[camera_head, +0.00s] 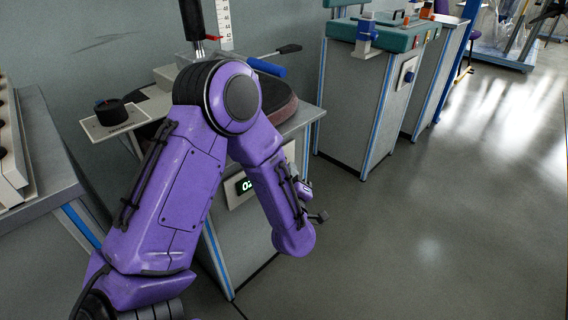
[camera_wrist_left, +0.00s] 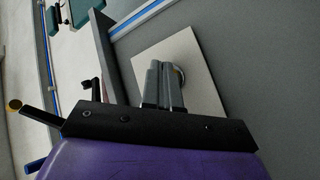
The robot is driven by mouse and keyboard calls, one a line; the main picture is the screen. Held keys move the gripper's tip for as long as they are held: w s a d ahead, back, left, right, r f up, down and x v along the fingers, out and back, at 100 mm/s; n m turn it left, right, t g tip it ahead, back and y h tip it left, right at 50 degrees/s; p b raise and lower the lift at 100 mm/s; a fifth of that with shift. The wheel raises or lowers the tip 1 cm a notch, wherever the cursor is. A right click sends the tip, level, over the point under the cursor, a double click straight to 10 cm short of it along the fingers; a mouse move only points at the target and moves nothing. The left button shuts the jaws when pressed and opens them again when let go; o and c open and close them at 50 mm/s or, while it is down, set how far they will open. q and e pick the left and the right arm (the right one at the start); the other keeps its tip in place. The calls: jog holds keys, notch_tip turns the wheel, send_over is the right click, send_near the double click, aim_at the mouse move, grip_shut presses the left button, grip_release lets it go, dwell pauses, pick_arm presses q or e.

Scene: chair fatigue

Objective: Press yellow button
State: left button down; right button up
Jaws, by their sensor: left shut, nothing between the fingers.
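My left gripper (camera_wrist_left: 162,68) is shut and empty in the left wrist view. Its fingertips are in front of a pale square plate (camera_wrist_left: 205,88) on a grey surface. A round metallic piece (camera_wrist_left: 179,76) on the plate is partly hidden behind the fingers; I see no yellow on it and cannot tell whether they touch. In the head view my purple left arm covers much of the near test station, and the gripper's fingers are hidden. A white panel with a lit display (camera_head: 245,187) shows beside the forearm. I cannot make out a yellow button there. My right gripper is not in view.
A second, teal-topped station (camera_head: 358,100) stands behind to the right. The floor at right is clear.

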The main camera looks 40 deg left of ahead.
pick_arm(q)
jog(key=shift+a, duration=0.4)
dwell(0.4)
jog(key=shift+d, duration=0.8)
jog(key=shift+d, duration=0.1)
jog(key=d, duration=0.4)
jog(key=shift+s+d+p, duration=0.25)
jog(key=shift+d+p, duration=0.05)
jog(key=shift+d, duration=0.1)
dwell(0.7)
